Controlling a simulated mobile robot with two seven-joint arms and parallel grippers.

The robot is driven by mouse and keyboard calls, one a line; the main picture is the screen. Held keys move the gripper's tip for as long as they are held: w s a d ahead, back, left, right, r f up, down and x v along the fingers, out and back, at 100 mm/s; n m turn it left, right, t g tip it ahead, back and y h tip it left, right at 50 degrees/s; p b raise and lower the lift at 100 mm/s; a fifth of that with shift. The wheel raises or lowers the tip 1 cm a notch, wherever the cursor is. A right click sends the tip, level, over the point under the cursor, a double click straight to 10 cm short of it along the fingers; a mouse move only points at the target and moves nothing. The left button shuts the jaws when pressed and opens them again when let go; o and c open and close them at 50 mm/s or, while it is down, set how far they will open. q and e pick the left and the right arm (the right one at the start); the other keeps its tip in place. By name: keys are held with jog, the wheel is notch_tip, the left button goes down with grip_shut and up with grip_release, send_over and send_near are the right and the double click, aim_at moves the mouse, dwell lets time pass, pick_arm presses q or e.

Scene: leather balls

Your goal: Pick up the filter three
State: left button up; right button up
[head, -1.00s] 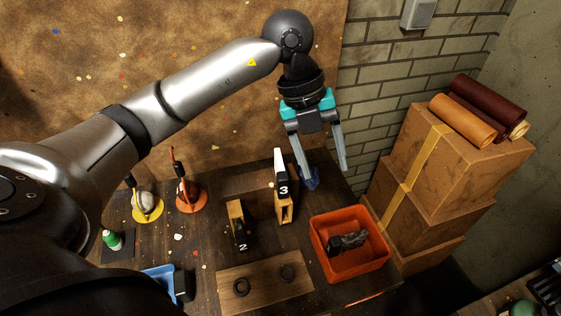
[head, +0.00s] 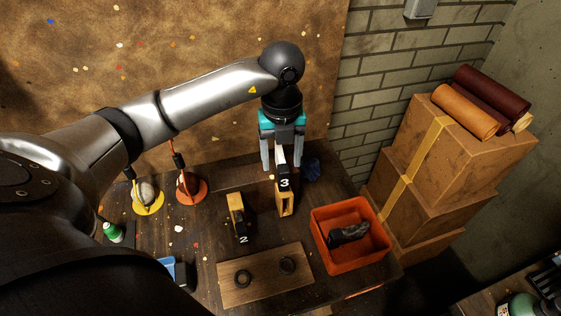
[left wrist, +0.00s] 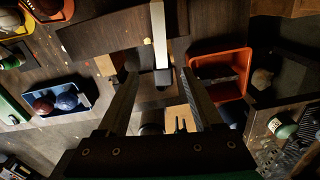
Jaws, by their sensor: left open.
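Filter three (head: 284,183) is a dark piece marked with a white 3, with a pale upright handle. It stands in a wooden holder (head: 286,205) on the workbench. My left gripper (head: 282,166) is open, pointing down, with one finger on each side of the pale handle in the head view. My right gripper is not in view.
A filter marked 2 (head: 240,226) stands in a holder to the left. An orange bin (head: 322,222) holds a dark item at right. A wooden board (head: 264,284) with two rings lies in front. A dark blue cloth-like item (head: 312,170) lies behind.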

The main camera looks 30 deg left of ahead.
aim_at(283, 167)
pick_arm(q)
jog(key=f, duration=0.5)
jog(key=shift+d+f+p, duration=0.15)
jog(key=shift+d+p, duration=0.15)
jog(key=shift+p, duration=0.1)
grip_shut()
